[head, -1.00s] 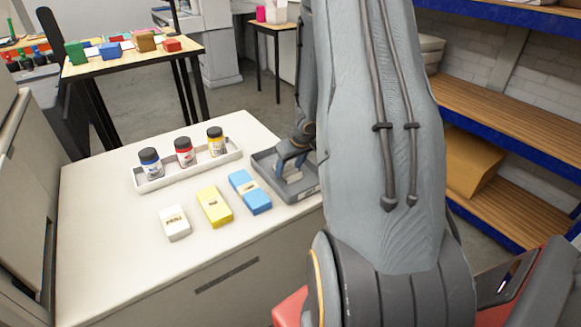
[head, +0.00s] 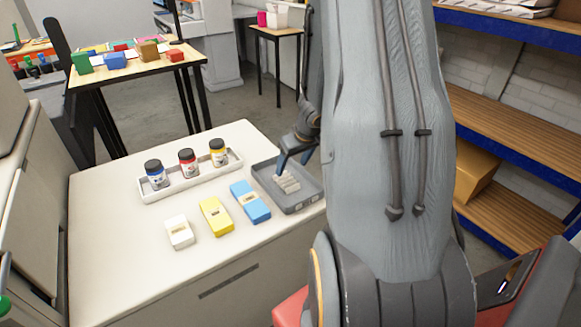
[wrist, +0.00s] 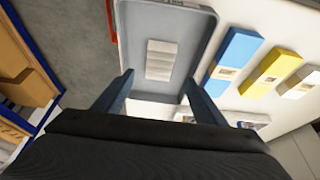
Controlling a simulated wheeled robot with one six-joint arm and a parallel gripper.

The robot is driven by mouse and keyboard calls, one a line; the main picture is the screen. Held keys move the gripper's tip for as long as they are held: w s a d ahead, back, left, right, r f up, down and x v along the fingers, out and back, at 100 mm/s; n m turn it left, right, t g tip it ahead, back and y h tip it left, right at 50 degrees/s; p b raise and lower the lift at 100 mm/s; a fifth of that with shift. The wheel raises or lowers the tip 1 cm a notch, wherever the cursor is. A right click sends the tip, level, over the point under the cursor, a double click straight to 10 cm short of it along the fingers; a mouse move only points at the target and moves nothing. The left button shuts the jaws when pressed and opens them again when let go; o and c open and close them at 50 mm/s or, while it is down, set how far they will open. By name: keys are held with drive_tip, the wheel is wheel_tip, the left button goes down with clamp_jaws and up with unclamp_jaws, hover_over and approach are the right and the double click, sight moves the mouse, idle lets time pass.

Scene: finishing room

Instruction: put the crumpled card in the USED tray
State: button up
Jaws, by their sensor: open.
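The crumpled card (head: 287,183) is a pale, ridged piece lying inside the grey tray (head: 305,207) at the right end of the white counter. In the wrist view the card (wrist: 161,60) lies flat on the floor of the tray (wrist: 195,42), apart from the walls. My gripper (head: 294,163) is over the tray, partly hidden by my arm in the head view. In the wrist view my gripper (wrist: 158,90) is open, its two fingers spread, with nothing between them. The tray's label is too small to read.
Blue (head: 250,202), yellow (head: 216,216) and white (head: 179,232) blocks lie left of the tray. A white holder (head: 217,176) with three capped jars stands behind them. Blue-edged shelves (head: 520,120) stand at the right. The counter's front left is clear.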

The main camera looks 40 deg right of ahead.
drive_tip(key=a+r+h+p, duration=0.1)
drive_tip(key=a+r+h, duration=0.1)
drive_tip(key=a+r, duration=0.75)
drive_tip(key=s+a+r+g+y, duration=0.1)
drive_tip(key=s+a+r, duration=0.1)
drive_tip(key=s+a, duration=0.4)
drive_tip(key=s+a+r+g+y, duration=0.1)
drive_tip(key=s+a+r, duration=0.1)
drive_tip(key=s+a, duration=0.4)
drive_tip(key=a, duration=0.4)
drive_tip(key=shift+s+a+n, duration=0.3)
drive_tip(key=shift+s, duration=0.1)
drive_tip(key=shift+f, duration=0.15)
wheel_tip(320, 180, down, 6)
drive_tip(key=g+b, duration=0.1)
drive_tip(key=b, duration=0.4)
drive_tip(key=shift+f+b, duration=0.2)
drive_tip(key=shift+b, duration=0.2)
